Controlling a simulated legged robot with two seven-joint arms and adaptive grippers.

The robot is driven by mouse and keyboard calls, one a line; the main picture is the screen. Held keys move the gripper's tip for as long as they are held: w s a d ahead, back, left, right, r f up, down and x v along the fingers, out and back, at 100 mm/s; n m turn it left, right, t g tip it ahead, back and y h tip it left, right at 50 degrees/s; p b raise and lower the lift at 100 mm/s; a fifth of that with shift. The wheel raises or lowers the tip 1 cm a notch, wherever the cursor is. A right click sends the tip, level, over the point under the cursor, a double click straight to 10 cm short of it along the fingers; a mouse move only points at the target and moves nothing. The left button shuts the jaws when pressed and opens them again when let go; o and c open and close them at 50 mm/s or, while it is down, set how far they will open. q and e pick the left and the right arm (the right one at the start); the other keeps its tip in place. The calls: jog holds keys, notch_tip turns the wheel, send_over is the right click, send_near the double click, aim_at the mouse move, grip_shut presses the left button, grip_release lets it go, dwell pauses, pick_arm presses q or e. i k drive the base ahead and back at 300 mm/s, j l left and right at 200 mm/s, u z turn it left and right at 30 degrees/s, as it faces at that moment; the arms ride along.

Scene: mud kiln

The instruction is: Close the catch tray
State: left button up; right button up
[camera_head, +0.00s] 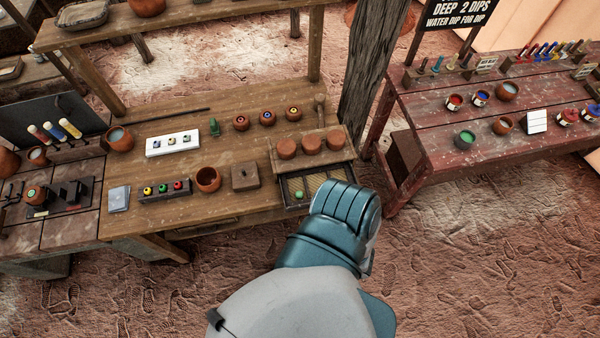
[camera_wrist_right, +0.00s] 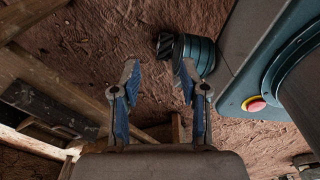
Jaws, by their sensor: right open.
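The catch tray (camera_head: 287,193) is a dark shallow tray with a mesh-like floor at the front right of the wooden bench. The right gripper's fingers are hidden in the head view. In the right wrist view my right gripper (camera_wrist_right: 157,95) is open, with blue-padded fingers apart and nothing between them. Wooden framing shows to its left; I cannot tell whether the tray is there. My left gripper is not in view.
A wooden block with three round clay pieces (camera_head: 311,144) stands behind the tray. A clay bowl (camera_head: 208,179), a wooden box (camera_head: 245,177) and a button box (camera_head: 165,190) lie to the left. A wooden post (camera_head: 367,75) and a red table (camera_head: 470,140) stand to the right.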

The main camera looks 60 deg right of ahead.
aim_at(308, 181)
jog(key=z, duration=0.45)
jog(key=k+z, duration=0.15)
jog(key=z, duration=0.7)
jog(key=k+z, duration=0.15)
jog(key=z, duration=0.25)
jog(key=l+z, duration=0.1)
jog(key=z, duration=0.35)
jog(key=k, duration=0.05)
